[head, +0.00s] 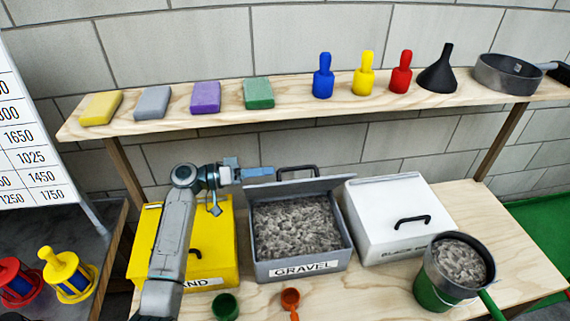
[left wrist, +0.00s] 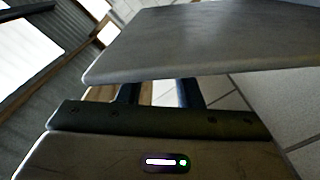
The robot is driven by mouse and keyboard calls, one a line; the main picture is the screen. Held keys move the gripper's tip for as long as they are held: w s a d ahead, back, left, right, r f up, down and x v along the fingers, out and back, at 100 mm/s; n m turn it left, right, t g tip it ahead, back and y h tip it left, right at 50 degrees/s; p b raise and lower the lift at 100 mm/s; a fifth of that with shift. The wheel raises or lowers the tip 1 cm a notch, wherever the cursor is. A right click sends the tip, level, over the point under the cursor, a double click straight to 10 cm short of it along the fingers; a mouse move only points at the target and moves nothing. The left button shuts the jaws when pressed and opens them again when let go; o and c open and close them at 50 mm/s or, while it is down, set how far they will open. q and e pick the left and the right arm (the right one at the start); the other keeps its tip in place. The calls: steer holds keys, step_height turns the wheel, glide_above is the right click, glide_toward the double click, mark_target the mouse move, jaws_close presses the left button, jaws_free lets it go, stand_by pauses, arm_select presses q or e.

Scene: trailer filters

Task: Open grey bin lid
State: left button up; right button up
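The grey bin (head: 262,270), labelled GRAVEL, stands in the middle of the table, full of grey gravel (head: 295,225). Its grey lid (head: 318,186) is open, raised at the bin's back edge, with its black handle (head: 297,170) at the top. My left gripper (head: 258,173) is at the lid's left end. In the left wrist view a broad grey panel (left wrist: 200,40), seemingly the lid, crosses in front of the gripper's fingers (left wrist: 160,93). The fingers are apart with nothing seen between them; their tips are hidden. I cannot tell whether they touch the lid. My right gripper is not in view.
A yellow bin (head: 215,255) stands left, under my left arm, and a closed white bin (head: 390,200) right. A wooden shelf (head: 290,110) with blocks, pegs, funnel and pan runs above. Green and orange scoops and a green bucket (head: 435,300) with gravel are in front.

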mark_target(285, 169)
arm_select(q)
steer(key=d+p, duration=0.1)
steer(key=d, duration=0.1)
steer(key=w+d, duration=0.1)
steer(key=d, duration=0.1)
steer(key=shift+d+r+p, duration=0.1)
steer(key=shift+d+p, duration=0.2)
steer(key=shift+p, duration=0.05)
steer(key=shift+w+d, duration=0.1)
steer(key=shift+d, duration=0.4)
jaws_close()
